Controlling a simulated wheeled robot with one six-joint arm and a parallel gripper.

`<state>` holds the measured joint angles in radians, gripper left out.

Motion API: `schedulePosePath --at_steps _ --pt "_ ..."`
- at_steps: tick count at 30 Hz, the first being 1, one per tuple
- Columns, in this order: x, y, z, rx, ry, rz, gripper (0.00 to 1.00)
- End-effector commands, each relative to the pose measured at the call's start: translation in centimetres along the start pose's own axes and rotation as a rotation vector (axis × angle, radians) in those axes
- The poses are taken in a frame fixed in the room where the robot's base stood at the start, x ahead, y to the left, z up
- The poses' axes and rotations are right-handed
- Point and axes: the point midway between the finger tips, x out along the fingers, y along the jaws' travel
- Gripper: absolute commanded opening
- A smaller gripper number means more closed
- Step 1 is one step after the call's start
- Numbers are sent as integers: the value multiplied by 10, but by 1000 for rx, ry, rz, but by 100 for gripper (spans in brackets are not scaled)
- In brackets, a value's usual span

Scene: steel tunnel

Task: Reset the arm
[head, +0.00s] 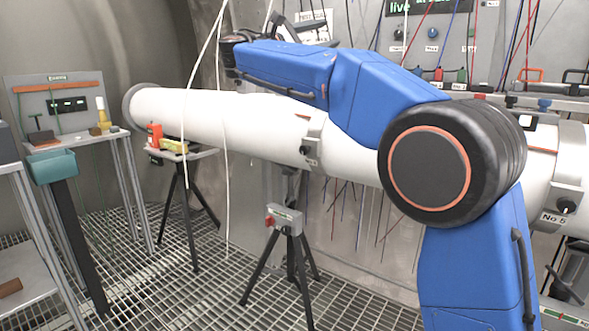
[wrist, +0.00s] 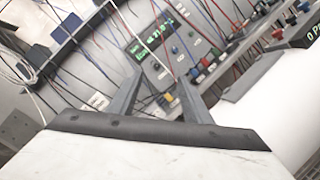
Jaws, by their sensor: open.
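My blue arm spans the head view from lower right, over the white pipe, to the upper middle. In the wrist view my gripper (wrist: 158,82) is open, its two grey fingers apart with nothing between them. Beyond the fingers is a grey panel (wrist: 178,45) with a green lit display, knobs and connectors.
A large white pipe (head: 230,115) runs across behind my arm. Tripods (head: 285,218) stand on the grating floor (head: 215,290). Tables with tools and a teal bin (head: 52,166) are at left. White cables (head: 222,130) hang near the arm's end. Coloured wires hang at upper right.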

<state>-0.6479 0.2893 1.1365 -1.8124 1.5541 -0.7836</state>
Motion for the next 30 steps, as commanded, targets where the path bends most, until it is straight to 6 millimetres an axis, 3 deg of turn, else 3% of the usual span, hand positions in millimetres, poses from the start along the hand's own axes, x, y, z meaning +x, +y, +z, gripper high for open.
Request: schedulePosePath --at_steps 11,19,23,30 --pt "22 -35 6 20 61 -64 45" --pt "44 -87 15 55 139 -158 45" --pt "56 -128 23 88 192 -234 45" --pt "63 -242 45 200 313 -454 45"
